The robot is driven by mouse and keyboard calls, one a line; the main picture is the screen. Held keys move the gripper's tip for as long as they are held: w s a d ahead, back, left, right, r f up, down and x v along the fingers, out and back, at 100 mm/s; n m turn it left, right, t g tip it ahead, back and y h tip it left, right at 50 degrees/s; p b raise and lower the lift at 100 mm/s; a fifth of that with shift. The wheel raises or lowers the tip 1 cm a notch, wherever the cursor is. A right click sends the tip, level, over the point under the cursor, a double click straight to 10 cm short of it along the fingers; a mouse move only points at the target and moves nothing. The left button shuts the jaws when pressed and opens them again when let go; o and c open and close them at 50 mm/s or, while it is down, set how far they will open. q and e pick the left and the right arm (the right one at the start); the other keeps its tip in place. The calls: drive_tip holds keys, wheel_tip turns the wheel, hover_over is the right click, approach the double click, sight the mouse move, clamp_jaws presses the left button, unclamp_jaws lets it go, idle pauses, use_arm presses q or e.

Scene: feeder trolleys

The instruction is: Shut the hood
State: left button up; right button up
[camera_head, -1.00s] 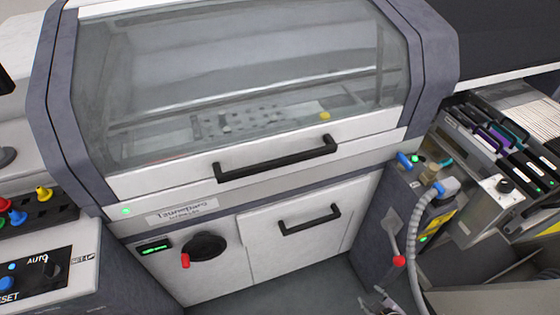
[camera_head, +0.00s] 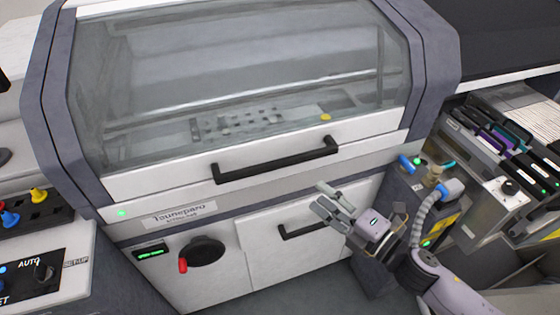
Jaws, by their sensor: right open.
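The hood (camera_head: 300,130) of the machine has a large clear window, a white lower frame and a black bar handle (camera_head: 275,160). Its lower edge lies down against the white front of the machine, and I see no clear gap there. My right gripper (camera_head: 328,207) is open and empty. It is in front of the lower door, below and to the right of the hood handle, apart from it. It partly covers the lower door's black handle (camera_head: 292,233). My left gripper is not in view.
A black rotary switch with a red tip (camera_head: 202,252) sits on the lower front. A button panel (camera_head: 40,275) stands at the left. At the right are a grey hose (camera_head: 427,210) and a feeder trolley with several feeders (camera_head: 500,140).

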sight(282, 166)
drive_tip(key=p+x, duration=0.3)
drive_tip(key=x, duration=1)
drive_tip(key=shift+w+a, duration=0.1)
drive_tip(key=shift+w, duration=0.1)
drive_tip(key=shift+w+a, duration=0.45)
drive_tip(key=shift+w, duration=0.05)
drive_tip(key=shift+c, duration=0.2)
clamp_jaws()
